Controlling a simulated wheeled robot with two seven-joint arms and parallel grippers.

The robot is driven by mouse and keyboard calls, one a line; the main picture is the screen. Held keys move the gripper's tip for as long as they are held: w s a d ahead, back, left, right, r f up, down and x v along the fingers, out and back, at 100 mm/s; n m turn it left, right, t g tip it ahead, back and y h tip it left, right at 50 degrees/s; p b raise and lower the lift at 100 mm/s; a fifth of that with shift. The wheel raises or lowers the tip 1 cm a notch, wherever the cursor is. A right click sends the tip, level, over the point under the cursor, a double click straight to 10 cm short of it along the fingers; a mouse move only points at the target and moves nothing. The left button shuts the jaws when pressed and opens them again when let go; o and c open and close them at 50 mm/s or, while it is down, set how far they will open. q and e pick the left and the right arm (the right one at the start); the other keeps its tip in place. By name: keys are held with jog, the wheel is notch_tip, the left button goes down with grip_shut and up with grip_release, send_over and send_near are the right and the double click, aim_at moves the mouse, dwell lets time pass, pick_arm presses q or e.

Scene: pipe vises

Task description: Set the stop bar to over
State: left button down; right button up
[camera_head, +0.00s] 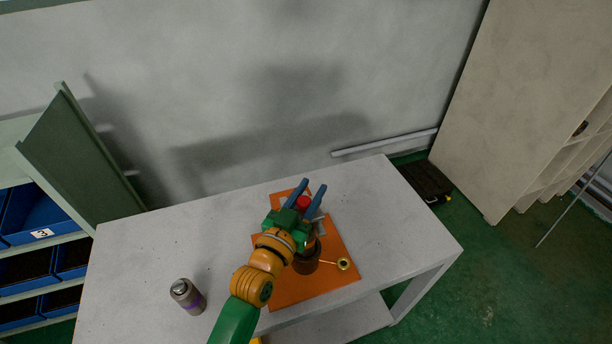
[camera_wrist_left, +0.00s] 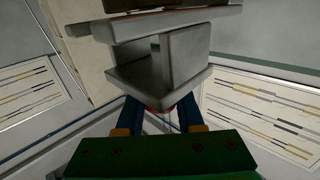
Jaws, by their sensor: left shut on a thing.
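My left gripper (camera_head: 312,186) reaches over the orange board (camera_head: 328,284) on the table. Its two blue fingers stand on either side of a small red part (camera_head: 303,202), and it is shut on this part. In the left wrist view the red part (camera_wrist_left: 152,109) shows only slightly between the fingers (camera_wrist_left: 160,105), below a grey metal block (camera_wrist_left: 180,55). A brown round piece (camera_head: 307,262) with a thin brass rod ending in a brass ring or knob (camera_head: 343,264) stands beside my wrist. My arm hides much of the fixture. I cannot tell which part is the stop bar. My right gripper is not in view.
A grey bottle with a purple band (camera_head: 187,296) stands on the pale table (camera_head: 140,255) at the left. The table's left and right parts are otherwise clear. A shelf with blue bins (camera_head: 30,215) is at the left. A wall is behind.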

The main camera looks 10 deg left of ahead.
aim_at(303, 209)
pick_arm(q)
jog(key=shift+f, duration=0.15)
jog(key=c, duration=0.7)
grip_release()
jog(key=shift+d, duration=0.1)
jog(key=shift+o, duration=0.8)
jog(key=shift+d, duration=0.1)
jog(key=shift+s, duration=0.1)
jog(key=shift+s, duration=0.4)
jog(key=s, duration=0.3)
jog(key=s+a+b, duration=0.1)
jog(key=s, duration=0.2)
jog(key=shift+s+a, duration=0.1)
jog(key=shift+a, duration=0.1)
